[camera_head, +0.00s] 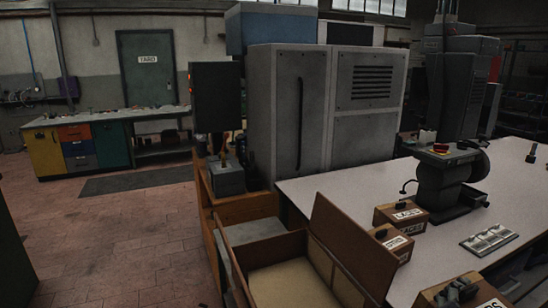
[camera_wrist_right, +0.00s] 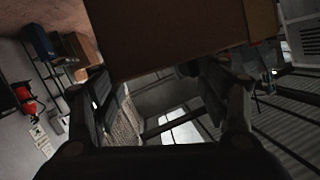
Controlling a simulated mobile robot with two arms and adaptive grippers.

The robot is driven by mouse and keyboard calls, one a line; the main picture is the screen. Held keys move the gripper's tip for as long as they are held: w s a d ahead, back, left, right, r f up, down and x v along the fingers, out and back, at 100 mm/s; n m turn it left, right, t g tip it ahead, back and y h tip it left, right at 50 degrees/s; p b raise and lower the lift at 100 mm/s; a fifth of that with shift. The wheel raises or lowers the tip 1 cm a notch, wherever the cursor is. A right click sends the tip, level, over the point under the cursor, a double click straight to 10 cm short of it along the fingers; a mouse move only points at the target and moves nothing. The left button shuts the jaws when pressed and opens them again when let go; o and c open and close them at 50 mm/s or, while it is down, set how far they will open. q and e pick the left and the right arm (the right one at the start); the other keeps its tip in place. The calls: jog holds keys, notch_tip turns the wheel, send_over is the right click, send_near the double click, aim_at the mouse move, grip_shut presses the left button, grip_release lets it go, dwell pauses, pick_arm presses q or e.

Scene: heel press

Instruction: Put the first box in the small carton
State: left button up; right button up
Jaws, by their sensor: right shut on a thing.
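In the right wrist view, a brown box (camera_wrist_right: 180,42) fills the upper middle, close to the camera. My right gripper (camera_wrist_right: 162,90) is shut on it, with one dark finger at each side; the contact itself is partly hidden. In the head view, an open brown carton (camera_head: 349,248) with raised flaps stands at the bottom middle, its pale inside showing and its near part cut off by the frame. Neither gripper shows in the head view. I cannot tell from these views how the held box lies relative to the carton.
Small labelled brown bins (camera_head: 400,214) stand along the near edge of the pale table (camera_head: 335,187), right of the carton. A dark press machine (camera_head: 440,180) and a metal tray (camera_head: 489,240) are on the table. Grey cabinets (camera_head: 290,110) stand behind. Open floor (camera_head: 120,230) lies left.

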jog(key=shift+n+t+y, duration=0.3)
jog(key=shift+n+t, duration=0.1)
jog(key=shift+t, duration=0.1)
jog(key=s+a+f, duration=0.1)
jog(key=a+f, duration=0.1)
jog(key=s+a+f, duration=0.2)
jog(key=shift+s+a, duration=0.3)
jog(key=shift+a, duration=0.05)
jog(key=a+f, duration=0.1)
jog(key=a, duration=1.2)
jog(key=shift+w+f, duration=0.15)
jog(key=shift+f, duration=0.15)
